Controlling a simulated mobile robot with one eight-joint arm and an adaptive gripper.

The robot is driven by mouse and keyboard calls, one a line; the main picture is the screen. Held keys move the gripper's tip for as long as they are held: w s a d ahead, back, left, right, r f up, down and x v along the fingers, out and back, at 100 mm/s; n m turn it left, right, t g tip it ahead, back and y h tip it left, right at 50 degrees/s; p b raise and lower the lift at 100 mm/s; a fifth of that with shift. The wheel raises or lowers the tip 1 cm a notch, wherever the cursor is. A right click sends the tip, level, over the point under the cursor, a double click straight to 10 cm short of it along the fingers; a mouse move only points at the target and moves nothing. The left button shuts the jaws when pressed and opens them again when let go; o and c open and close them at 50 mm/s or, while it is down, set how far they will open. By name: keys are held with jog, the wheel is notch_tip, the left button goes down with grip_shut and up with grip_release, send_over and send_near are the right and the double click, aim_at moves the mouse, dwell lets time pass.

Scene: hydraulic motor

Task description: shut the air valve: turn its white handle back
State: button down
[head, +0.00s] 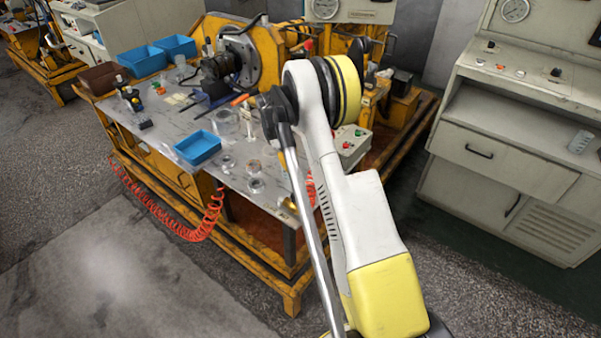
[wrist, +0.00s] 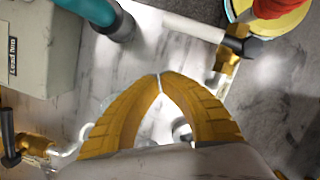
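In the wrist view, a brass valve body (wrist: 224,64) sits at the table's edge at upper right. A pale, whitish bar (wrist: 185,24) runs to a dark fitting beside it and looks like the handle. A second brass fitting (wrist: 36,146) with a black end and a curved white piece is at lower left. My gripper (wrist: 160,80) points between the two, with its yellow fingertips together and nothing seen between them. It looks apart from both fittings. In the head view, a small brass part (head: 292,205) shows at the table's front corner; my arm hides my gripper.
A grey control box (wrist: 38,45) and a teal cylinder (wrist: 105,18) lie close to the fingers. The metal table (head: 170,130) holds blue trays (head: 197,147). A coiled orange hose (head: 170,218) hangs in front; open floor lies beyond.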

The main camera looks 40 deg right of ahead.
jog(key=d+p+v, duration=0.1)
jog(key=p+v, duration=0.1)
jog(key=v, duration=0.6)
jog(key=shift+s+a+r, duration=0.15)
jog(key=shift+a+r, duration=0.1)
jog(key=shift+r, duration=0.15)
jog(key=s+a+r+m+t, duration=0.2)
jog(key=s+a+r, duration=0.45)
jog(key=r, duration=0.35)
jog(key=s+a+r+m+t, duration=0.25)
jog(key=s+a+r, duration=0.25)
jog(key=a+r, duration=0.4)
jog(key=s+a+m+t+y, duration=0.1)
jog(key=s+a+m+t, duration=0.1)
jog(key=s+a, duration=0.3)
jog(key=s+a+m+t+y, duration=0.1)
jog(key=s+a, duration=0.4)
jog(key=s, duration=0.7)
jog(key=shift+s+m+t, duration=0.15)
jog(key=shift+m+t, duration=0.5)
jog(key=shift+t, duration=0.3)
jog(key=shift+d+r, duration=0.1)
jog(key=shift+r, duration=0.05)
